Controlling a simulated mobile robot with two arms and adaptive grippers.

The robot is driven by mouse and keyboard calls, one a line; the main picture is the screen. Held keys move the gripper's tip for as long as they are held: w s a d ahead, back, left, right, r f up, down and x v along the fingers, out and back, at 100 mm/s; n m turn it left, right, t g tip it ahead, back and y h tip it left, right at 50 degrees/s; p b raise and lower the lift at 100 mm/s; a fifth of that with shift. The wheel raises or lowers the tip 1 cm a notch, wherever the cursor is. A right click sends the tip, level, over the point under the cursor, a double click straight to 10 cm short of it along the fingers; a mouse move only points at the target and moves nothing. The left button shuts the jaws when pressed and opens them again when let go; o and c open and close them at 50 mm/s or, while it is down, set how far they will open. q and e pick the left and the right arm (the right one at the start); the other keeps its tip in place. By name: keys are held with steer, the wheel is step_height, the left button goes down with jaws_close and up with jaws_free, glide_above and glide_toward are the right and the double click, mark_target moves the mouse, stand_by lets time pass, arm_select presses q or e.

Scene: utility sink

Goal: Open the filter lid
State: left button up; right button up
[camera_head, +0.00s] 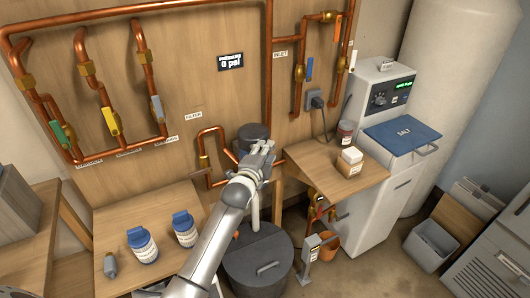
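The filter is mostly hidden behind my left arm. Its dark grey round lid (253,130) shows at the centre, below and right of the "FILTER" label (193,115) on the wooden wall, among copper pipes. My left arm reaches up from the bottom, and my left gripper (266,150) is at the front of the lid, overlapping its lower edge in the picture. I cannot tell whether it touches the lid. The fingers are too small and covered to tell open from shut. My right gripper is not in view.
A wooden shelf (335,178) with a white jar (349,162) stands close on the right. A dark lidded bin (258,262) is below. Two blue-capped bottles (143,245) (185,229) stand on the left table (120,215). Copper pipes (206,140) run beside the filter.

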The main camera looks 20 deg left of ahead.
arm_select(q)
steer(key=shift+c, duration=0.3)
jaws_close()
steer(key=shift+w+r, duration=0.1)
